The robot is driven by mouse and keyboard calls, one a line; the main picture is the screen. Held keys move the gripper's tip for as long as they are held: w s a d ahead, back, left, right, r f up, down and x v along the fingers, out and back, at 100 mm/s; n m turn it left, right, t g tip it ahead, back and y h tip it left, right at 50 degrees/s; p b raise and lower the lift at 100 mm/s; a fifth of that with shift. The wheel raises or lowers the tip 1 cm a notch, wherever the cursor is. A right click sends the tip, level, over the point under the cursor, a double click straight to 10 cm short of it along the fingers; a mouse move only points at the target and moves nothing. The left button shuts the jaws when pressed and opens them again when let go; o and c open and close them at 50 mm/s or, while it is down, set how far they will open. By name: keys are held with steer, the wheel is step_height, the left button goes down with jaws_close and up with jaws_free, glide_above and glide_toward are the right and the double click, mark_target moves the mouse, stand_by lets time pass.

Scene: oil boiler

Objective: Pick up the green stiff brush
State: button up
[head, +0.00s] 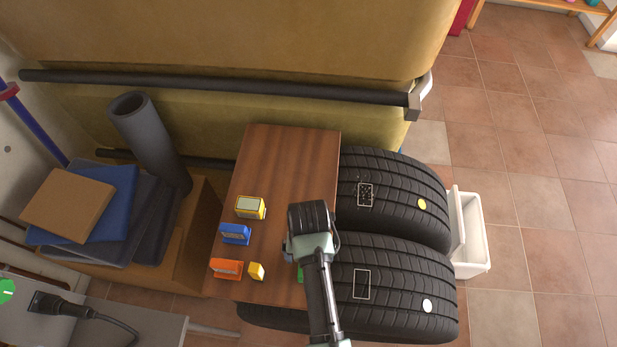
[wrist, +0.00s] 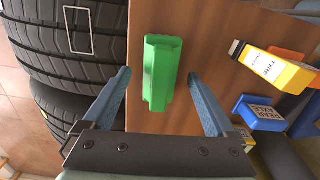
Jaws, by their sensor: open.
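The green stiff brush (wrist: 158,72) lies on the wooden board (wrist: 200,40). In the wrist view it shows as a green block near the board's edge beside the tires. In the head view only a small green bit (head: 300,273) shows beside my arm; the rest is hidden. My gripper (wrist: 165,88) is open, with its two blue fingers apart and the brush between and ahead of them. No contact with the brush is visible. In the head view the fingertips are hidden below my wrist.
On the board (head: 290,150) stand a yellow box (head: 250,207), a blue item (head: 235,234), an orange item (head: 227,268) and a small yellow item (head: 256,271). Black tires (head: 390,200) lie right of it. A grey pipe (head: 150,145) and stacked boards (head: 120,205) stand left.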

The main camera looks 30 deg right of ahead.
steer(key=shift+f, duration=0.3)
jaws_close()
steer(key=shift+r+p, duration=0.3)
steer(key=shift+r, duration=4.75)
